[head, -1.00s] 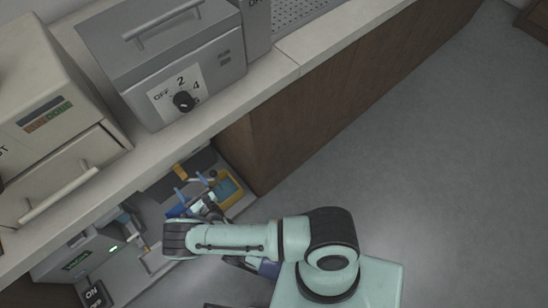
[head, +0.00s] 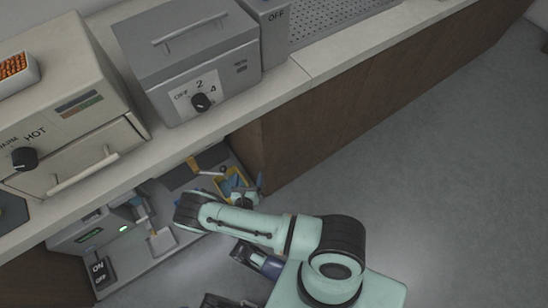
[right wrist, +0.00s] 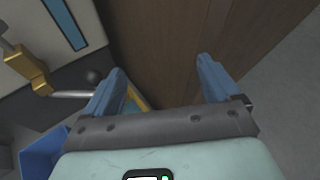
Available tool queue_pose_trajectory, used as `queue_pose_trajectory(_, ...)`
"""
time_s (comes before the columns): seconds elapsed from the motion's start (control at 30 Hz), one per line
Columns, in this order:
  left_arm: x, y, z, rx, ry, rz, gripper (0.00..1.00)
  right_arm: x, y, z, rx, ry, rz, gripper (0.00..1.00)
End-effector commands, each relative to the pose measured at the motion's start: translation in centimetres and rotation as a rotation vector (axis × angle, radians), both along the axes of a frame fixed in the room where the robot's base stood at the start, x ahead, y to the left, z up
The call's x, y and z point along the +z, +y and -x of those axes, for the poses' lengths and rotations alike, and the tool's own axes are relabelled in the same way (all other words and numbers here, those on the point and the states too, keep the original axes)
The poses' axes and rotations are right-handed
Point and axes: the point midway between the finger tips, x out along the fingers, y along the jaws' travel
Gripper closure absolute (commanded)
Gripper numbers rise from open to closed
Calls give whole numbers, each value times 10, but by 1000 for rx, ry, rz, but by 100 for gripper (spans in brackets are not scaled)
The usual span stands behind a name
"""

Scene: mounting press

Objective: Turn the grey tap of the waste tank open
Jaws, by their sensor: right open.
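My right gripper (head: 252,190) is open and empty, to the right of the tap. My left gripper is not seen.
A yellow tray (head: 224,183) lies below the tap, partly hidden by my gripper. A blue bin (right wrist: 40,155) is at lower left in the wrist view. A brown cabinet side (head: 262,150) stands close to my right gripper. The grey floor (head: 420,180) is clear.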

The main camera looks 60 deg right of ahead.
Motion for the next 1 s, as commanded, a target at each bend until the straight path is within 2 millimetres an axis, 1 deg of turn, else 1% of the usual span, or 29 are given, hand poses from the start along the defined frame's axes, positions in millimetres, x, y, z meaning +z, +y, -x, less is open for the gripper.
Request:
queue_pose_trajectory(0.03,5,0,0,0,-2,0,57,3,-3,9,-41,13,-11,11)
queue_pose_trajectory(0.3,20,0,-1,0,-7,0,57,10,-14,56,-262,58,-81,11)
queue_pose_trajectory(0.43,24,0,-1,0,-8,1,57,12,-15,73,-341,70,-109,11)
queue_pose_trajectory(0.63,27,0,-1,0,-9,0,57,12,-14,86,-404,78,-133,11)
queue_pose_trajectory(0.93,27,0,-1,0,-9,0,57,12,-14,87,-412,79,-137,11)
queue_pose_trajectory(0.97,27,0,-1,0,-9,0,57,12,-14,87,-411,79,-136,20)
queue_pose_trajectory(1.0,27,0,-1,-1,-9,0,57,12,-14,87,-411,79,-136,33)
